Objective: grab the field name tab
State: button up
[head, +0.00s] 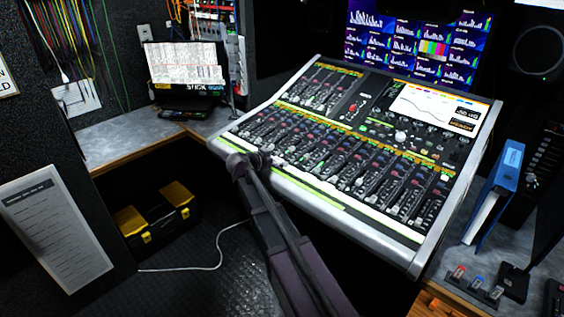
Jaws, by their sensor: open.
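Three small tabs stand in a row on the desk at the lower right of the head view: a red-marked tab (457,274), a blue-marked tab (476,284) and a dark tab (495,293). Their lettering is too small to read, so I cannot tell which one is the field name tab. My arm comes up from the bottom middle, and its visible bend lies over the front left edge of the mixing console. I cannot make out my gripper's fingers in this view.
The mixing console (430,248) fills the middle. A blue binder (503,180) stands behind the tabs. A dark stand (514,282) is right of them. A black-and-yellow toolbox (160,222) and a white cable (205,267) lie on the floor. The left counter (115,143) is partly clear.

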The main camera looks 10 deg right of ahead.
aim_at(277, 160)
jog(key=c, duration=1)
jog(key=shift+o, duration=0.2)
jog(key=shift+r, duration=0.15)
notch_tip(277, 160, up, 4)
jog(key=p, duration=0.3)
jog(key=shift+f+p, duration=0.25)
jog(key=shift+p, duration=0.15)
jog(key=s+d+r+p, duration=0.1)
jog(key=s, duration=1.5)
jog(key=shift+d+r, duration=0.15)
jog(key=shift+d, duration=0.25)
